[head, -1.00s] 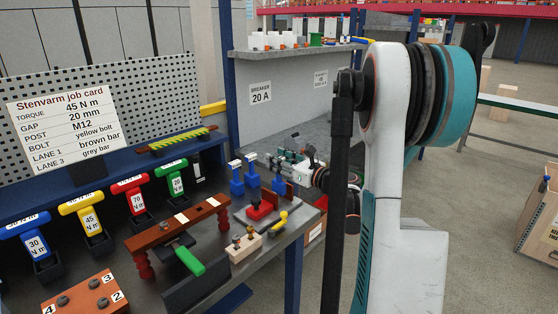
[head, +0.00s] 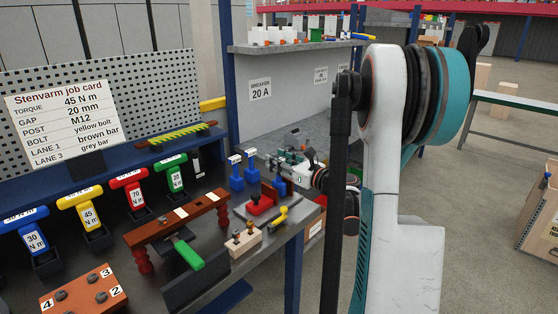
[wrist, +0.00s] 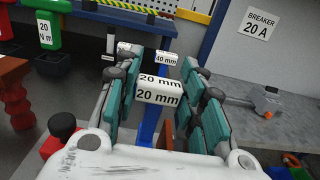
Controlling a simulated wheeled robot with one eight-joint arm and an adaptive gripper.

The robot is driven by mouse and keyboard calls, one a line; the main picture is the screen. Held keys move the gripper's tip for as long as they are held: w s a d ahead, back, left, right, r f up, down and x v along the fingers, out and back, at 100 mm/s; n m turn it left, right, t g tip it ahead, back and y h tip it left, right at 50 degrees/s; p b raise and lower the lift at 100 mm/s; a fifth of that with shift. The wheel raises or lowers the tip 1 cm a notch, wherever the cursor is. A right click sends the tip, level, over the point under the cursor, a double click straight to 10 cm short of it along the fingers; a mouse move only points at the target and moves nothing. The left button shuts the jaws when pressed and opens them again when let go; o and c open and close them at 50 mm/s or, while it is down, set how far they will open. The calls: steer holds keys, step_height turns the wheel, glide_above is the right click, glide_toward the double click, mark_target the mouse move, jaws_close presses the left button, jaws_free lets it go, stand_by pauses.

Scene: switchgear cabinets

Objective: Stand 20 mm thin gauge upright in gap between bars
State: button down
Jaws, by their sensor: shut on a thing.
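My gripper (wrist: 160,100) is shut on the 20 mm gauge (wrist: 159,90), whose white top is marked "20 mm" between the teal finger pads. In the head view my gripper (head: 299,172) is small, over the back right of the bench near a red block (head: 262,202). Two blue gauges (head: 237,176) stand just left of it. In the wrist view a white top marked "40 mm" (wrist: 166,60) shows behind the held gauge. A brown bar (head: 180,217) rests on red posts left of my gripper. The gap itself cannot be made out.
A green-handled tool (head: 187,253) lies by the brown bar. A wooden block with pegs (head: 244,242) and a yellow-handled tool (head: 277,217) stand near the front edge. Coloured torque tools (head: 128,190) line the back. A grey partition (head: 300,85) rises behind.

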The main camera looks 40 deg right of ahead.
steer(key=shift+f, duration=0.55)
stand_by(0.4)
steer(key=c, duration=1)
jaws_free()
steer(key=shift+o, duration=0.2)
steer(key=s, duration=1.2)
steer(key=shift+d, duration=0.45)
